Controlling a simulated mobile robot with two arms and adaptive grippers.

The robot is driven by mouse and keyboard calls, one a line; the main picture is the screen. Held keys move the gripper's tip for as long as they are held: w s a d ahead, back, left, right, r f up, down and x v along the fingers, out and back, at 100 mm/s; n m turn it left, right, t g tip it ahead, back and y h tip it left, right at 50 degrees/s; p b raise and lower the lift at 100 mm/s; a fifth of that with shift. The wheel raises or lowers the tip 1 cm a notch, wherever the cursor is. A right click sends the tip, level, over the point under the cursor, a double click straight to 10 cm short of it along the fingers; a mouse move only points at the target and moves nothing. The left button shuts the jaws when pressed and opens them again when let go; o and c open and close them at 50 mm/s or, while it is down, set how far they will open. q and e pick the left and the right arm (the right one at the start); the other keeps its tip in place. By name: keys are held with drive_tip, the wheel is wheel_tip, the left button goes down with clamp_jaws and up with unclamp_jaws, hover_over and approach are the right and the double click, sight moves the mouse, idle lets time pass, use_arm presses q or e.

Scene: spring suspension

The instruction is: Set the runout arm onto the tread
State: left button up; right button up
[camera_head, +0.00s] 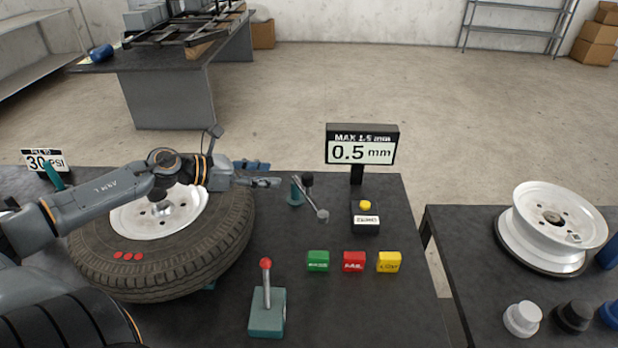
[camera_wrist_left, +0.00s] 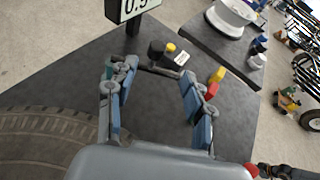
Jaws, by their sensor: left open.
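The runout arm (camera_head: 316,203) is a thin grey bar on a small teal post (camera_head: 296,190), with a black knob and a roller end. It stands on the dark bench to the right of the tire, its roller apart from the tread (camera_head: 190,272). The tire lies on its side with a white rim (camera_head: 150,222) and red marks. My left gripper (camera_head: 272,174) is open and empty, just left of the post. In the left wrist view its fingers (camera_wrist_left: 158,68) are spread, with the bar (camera_wrist_left: 160,72) between and beyond the tips.
A display (camera_head: 360,147) reads 0.5 mm behind a box with a yellow button (camera_head: 365,205). Green (camera_head: 318,261), red (camera_head: 354,262) and yellow (camera_head: 388,262) blocks sit in front. A red-knobbed lever (camera_head: 267,310) stands near the front. Another bench at right holds a white rim (camera_head: 550,225).

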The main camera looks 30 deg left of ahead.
sight(306, 176)
use_arm(q)
drive_tip(key=x, duration=0.6)
drive_tip(key=shift+w+b, duration=0.3)
drive_tip(key=shift+w, duration=0.05)
drive_tip(key=shift+w+d+f, duration=0.15)
drive_tip(key=shift+w, duration=0.2)
drive_tip(key=p+x, duration=0.1)
drive_tip(key=x, duration=0.2)
drive_tip(key=shift+w+d+f+p, duration=0.2)
drive_tip(key=shift+w+p, duration=0.05)
drive_tip(key=shift+p, duration=0.1)
drive_tip(key=shift+w+d+f, duration=0.3)
drive_tip(key=shift+w+f, duration=0.05)
drive_tip(key=shift+w, duration=0.1)
use_arm(e)
drive_tip(key=shift+w+d+r, duration=0.2)
drive_tip(key=shift+d+r, duration=0.05)
drive_tip(key=shift+r, duration=0.2)
use_arm(q)
drive_tip(key=shift+c, duration=0.4)
clamp_jaws()
